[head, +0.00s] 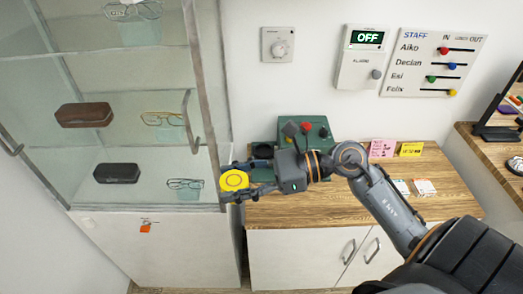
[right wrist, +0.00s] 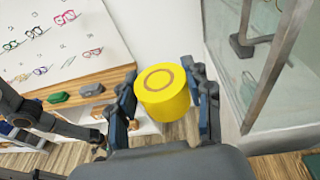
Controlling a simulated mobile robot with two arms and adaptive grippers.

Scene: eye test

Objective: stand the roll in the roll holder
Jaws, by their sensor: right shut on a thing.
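The yellow roll (head: 234,181) is between the fingers of my right gripper (head: 236,182), in front of the display case's right edge. In the right wrist view the roll (right wrist: 163,100) looks about upright, its ringed end face up, with a finger on each side. My right gripper (right wrist: 163,104) is shut on it. A dark, round, cup-like thing (head: 262,150) on the wooden counter, left of the green box, may be the roll holder; my arm partly hides this area. A dark arm at the left of the right wrist view seems to be my left one; its finger opening is unclear.
The glass display case (head: 205,95) holds spectacles and cases close to my right gripper. A green box (head: 318,136) with coloured knobs stands on the wooden counter (head: 300,212). The counter's front is bare.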

